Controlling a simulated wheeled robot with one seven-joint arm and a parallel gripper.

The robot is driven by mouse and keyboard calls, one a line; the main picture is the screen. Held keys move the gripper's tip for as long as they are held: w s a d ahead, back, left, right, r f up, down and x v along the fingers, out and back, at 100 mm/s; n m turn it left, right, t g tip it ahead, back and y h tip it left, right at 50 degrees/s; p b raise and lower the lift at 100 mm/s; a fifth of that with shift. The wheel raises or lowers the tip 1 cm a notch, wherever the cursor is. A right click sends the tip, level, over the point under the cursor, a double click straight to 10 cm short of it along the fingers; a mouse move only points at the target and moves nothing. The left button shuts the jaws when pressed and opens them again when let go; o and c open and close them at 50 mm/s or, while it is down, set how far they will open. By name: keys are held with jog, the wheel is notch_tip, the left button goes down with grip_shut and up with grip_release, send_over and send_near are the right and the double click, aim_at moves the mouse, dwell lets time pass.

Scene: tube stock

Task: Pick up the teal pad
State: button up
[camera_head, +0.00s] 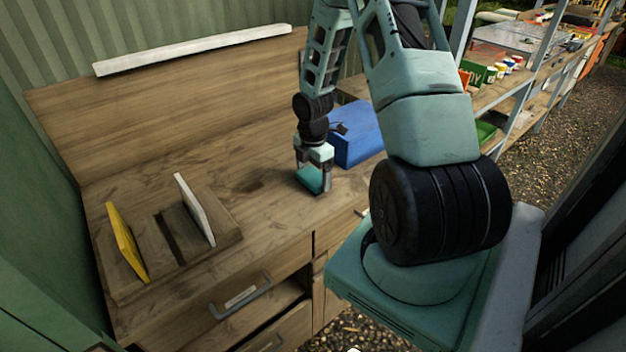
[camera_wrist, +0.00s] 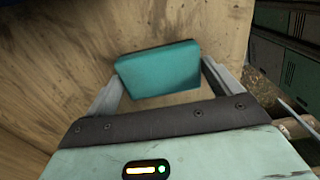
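The teal pad (camera_head: 309,181) is at the tip of my gripper (camera_head: 313,175), over the wooden bench top. In the wrist view the teal pad (camera_wrist: 160,70) shows its broad face between the two fingers of my gripper (camera_wrist: 163,78). The fingers are spread wide, one beside each end of the pad. A narrow gap seems to show at the right finger; contact at the left is unclear. I cannot tell whether the pad's underside touches the bench.
A wooden rack (camera_head: 170,236) at the left holds an upright yellow pad (camera_head: 127,243) and a white pad (camera_head: 195,210), with an empty slot between. A blue box (camera_head: 357,135) stands close behind my gripper. A white bar (camera_head: 195,49) lies along the back. The bench centre is clear.

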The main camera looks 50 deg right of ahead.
aim_at(313, 176)
jog(key=c, duration=0.5)
notch_tip(313, 176, up, 10)
jog(key=shift+r, duration=0.1)
